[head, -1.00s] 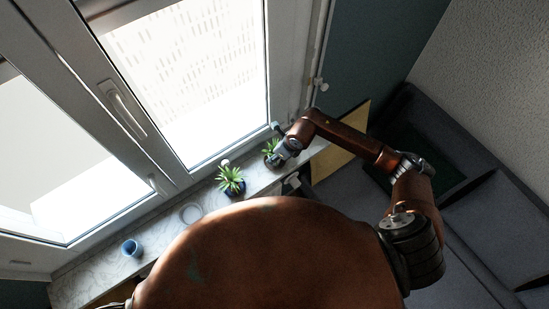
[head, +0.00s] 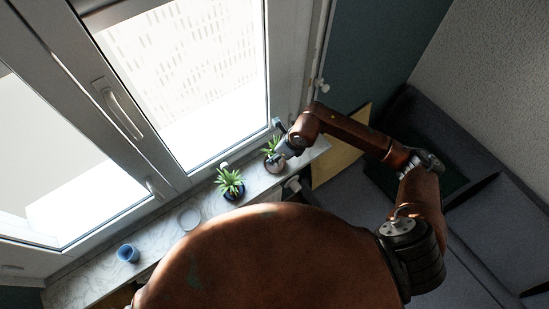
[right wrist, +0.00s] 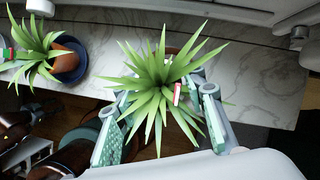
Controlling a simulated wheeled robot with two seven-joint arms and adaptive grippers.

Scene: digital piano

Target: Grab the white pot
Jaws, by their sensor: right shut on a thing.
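A spiky green plant (head: 271,146) stands in a pale pot (head: 275,165) at the right end of the window sill. My right gripper (head: 288,149) reaches it from the right. In the right wrist view the plant (right wrist: 160,85) sits between the two fingers of my right gripper (right wrist: 160,118), which is shut on its pot. The leaves hide most of the pot there, and I cannot tell whether it is off the sill. My left gripper is not in view.
A second plant in a dark blue pot (head: 234,192) stands just left on the marble sill (head: 160,238). It also shows in the right wrist view (right wrist: 68,62). The window (head: 190,80) rises behind.

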